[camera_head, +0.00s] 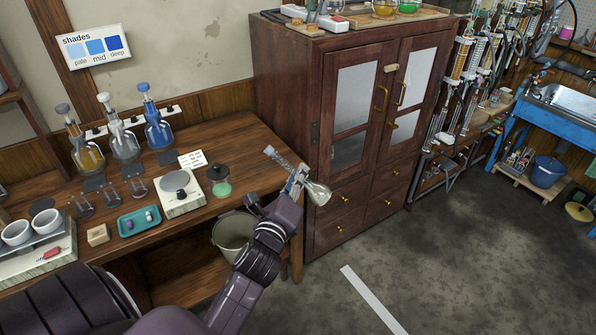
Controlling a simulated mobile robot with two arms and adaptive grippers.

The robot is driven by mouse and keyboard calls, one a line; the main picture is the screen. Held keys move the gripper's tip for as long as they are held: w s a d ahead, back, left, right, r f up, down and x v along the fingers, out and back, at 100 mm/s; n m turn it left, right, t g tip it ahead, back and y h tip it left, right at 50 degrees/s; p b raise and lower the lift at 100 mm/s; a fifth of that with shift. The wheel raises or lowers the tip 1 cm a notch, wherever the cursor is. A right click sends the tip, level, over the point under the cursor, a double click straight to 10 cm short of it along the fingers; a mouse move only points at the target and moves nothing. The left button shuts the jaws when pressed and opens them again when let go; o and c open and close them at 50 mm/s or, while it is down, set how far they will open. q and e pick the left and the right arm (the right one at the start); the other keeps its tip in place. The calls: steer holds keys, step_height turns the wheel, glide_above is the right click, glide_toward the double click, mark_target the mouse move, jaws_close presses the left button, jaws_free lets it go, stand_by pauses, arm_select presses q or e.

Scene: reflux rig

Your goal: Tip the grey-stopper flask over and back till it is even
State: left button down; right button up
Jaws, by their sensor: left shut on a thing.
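The grey-stopper flask (318,193) is held up in front of the dark wooden cabinet, beyond the bench's right end. It is tilted, with its round bulb at the lower right and its grey stopper (269,151) at the upper left. The bulb looks clear to pale yellowish; whether its contents are even is too small to tell. My left gripper (295,182) is shut on the flask at its neck, just above the bulb, and hides part of it. My right gripper is not in view.
The wooden bench (240,143) holds dispenser bottles, a white balance (182,203), a lidded green jar (221,187) and a teal tray (139,222). A bucket (232,232) stands below. The cabinet (283,85) is close behind the flask. The floor at right is open.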

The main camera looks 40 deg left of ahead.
arm_select(q)
steer(key=m+p, duration=0.1)
steer(key=m, duration=0.2)
steer(key=m+p, duration=0.1)
steer(key=m, duration=0.1)
steer(key=shift+r+m, duration=0.2)
steer(key=shift+m, duration=0.2)
steer(key=m+p, duration=0.1)
steer(key=m, duration=0.2)
steer(key=shift+p, duration=0.35)
steer(key=shift+f+m, duration=0.2)
steer(key=shift+m, duration=0.4)
